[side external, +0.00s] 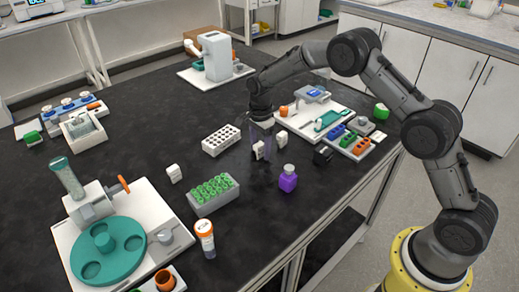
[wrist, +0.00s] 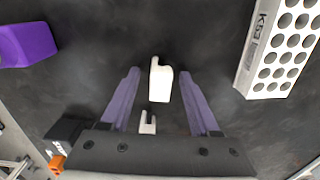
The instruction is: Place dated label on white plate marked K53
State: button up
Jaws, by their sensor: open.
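The white plate (wrist: 252,50) with rows of round holes shows "K53" on its side in the wrist view, at the right. It also stands on the black bench in the side view (side external: 221,140), left of my gripper. My gripper (wrist: 159,74) points down at the bench with its purple fingers apart. A small white upright piece (wrist: 161,80) shows between the fingertips, with a gap on both sides. A second small white notched piece (wrist: 148,122) shows nearer the palm. No date is legible on either, so I cannot tell which is the dated label.
A purple bottle (side external: 288,179) stands right of my gripper, near a small black object (side external: 323,155). Another small white piece (side external: 174,173) stands left. Bare bench lies between white plate and gripper.

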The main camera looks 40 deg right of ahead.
grip_shut()
dwell(0.5)
